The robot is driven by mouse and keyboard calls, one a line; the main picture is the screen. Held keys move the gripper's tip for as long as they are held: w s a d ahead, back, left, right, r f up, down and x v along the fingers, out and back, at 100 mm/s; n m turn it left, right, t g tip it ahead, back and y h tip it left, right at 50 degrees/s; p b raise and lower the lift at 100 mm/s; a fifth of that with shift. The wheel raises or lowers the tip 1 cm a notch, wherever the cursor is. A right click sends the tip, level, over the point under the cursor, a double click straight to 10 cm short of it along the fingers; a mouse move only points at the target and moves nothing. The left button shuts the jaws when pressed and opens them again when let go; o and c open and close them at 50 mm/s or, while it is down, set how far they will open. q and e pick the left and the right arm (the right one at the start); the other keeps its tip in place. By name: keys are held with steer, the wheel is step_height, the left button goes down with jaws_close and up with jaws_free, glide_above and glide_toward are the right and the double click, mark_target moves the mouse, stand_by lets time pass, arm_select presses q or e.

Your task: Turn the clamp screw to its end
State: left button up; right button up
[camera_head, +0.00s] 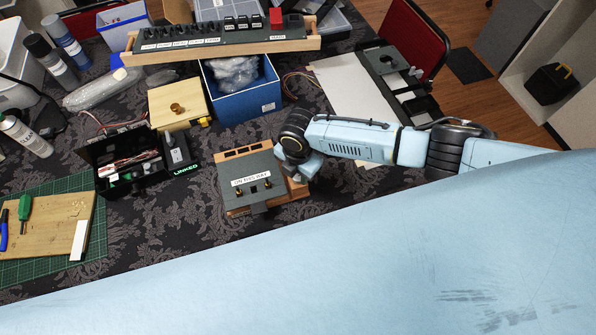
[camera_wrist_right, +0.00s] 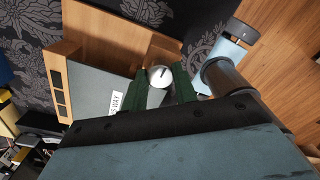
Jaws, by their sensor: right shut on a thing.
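The clamp screw (camera_wrist_right: 159,75) shows in the right wrist view as a round silver head with a dark line on it, at the edge of a wooden box with a grey panel. The dark green fingers of my right gripper (camera_wrist_right: 161,84) stand on either side of the screw head and are shut on it. In the head view the grey panel (camera_head: 236,172) carries a white label and two small brass-coloured switches. My right gripper (camera_head: 296,178) is at its right side there, and its wrist hides the screw. My left gripper is not in view.
A black box with wires (camera_head: 125,160) and a wooden block with a brass knob (camera_head: 178,106) stand to the left. A blue bin (camera_head: 243,95) is behind. A cutting board (camera_head: 45,223) lies at far left. The patterned cloth in front of the panel is free.

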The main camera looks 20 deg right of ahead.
steer(key=shift+n, duration=0.4)
steer(key=o, duration=1)
steer(key=shift+r, duration=0.1)
step_height(320, 180, up, 13)
steer(key=shift+r+p, duration=0.15)
steer(key=shift+p, duration=0.25)
